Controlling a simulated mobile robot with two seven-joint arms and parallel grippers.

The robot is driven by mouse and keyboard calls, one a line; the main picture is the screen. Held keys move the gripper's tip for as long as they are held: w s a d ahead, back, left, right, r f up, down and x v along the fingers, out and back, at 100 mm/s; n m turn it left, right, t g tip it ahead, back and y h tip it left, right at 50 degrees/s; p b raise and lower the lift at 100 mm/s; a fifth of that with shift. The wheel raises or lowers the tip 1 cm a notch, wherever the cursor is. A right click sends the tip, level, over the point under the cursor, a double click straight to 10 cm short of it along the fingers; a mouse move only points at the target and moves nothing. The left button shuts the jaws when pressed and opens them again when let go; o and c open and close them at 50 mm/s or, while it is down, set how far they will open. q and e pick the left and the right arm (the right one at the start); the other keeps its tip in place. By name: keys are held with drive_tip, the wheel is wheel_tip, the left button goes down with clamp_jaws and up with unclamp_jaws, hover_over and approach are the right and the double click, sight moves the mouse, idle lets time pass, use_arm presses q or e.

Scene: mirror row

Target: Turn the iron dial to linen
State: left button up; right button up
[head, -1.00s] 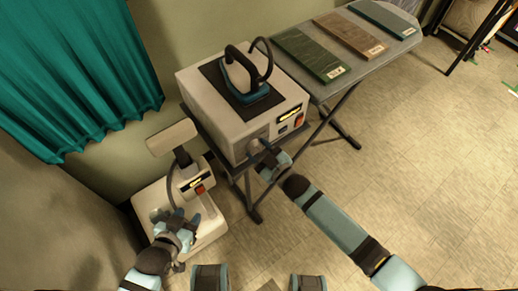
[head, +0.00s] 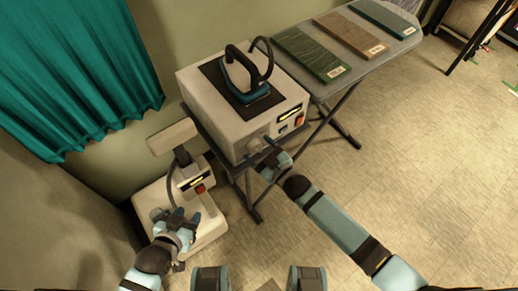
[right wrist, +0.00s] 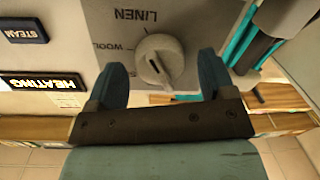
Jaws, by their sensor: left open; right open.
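The iron dial is a round grey-white knob (right wrist: 160,59) on the front panel of the white station box (head: 225,122). In the right wrist view, upside-down labels LINEN and WOOL show beside it. A dark pointer slot shows on the knob's face; I cannot tell surely which label it matches. My right gripper (right wrist: 162,82) is open, its blue fingers on either side of the dial with gaps to it. In the head view, my right gripper (head: 264,151) is at the panel and partly hides the dial. My left gripper (head: 176,219) is open over the white machine at lower left.
An iron (head: 246,82) with a dark cord stands on the box's dark mat. The panel has a lit HEATING sign (right wrist: 42,82) and a STEAM button (right wrist: 22,30). The ironing board (head: 335,87) behind carries green, brown and teal panels. Open floor lies to the right.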

drive_tip(key=v, duration=1.3)
drive_tip(key=shift+s+d+b, duration=0.2)
drive_tip(key=shift+b, duration=0.1)
drive_tip(key=shift+r, duration=0.1)
drive_tip(key=s+d+r+m+g+h+p, duration=0.2)
drive_tip(key=s+d+r+m+h+p, duration=0.3)
drive_tip(key=s+d+m+h+p, duration=0.3)
drive_tip(key=s+d+p, duration=0.1)
drive_tip(key=d, duration=0.1)
drive_tip(key=shift+d+m, duration=0.3)
drive_tip(key=shift+r, duration=0.1)
drive_tip(key=shift+c, duration=0.3)
idle(1.9)
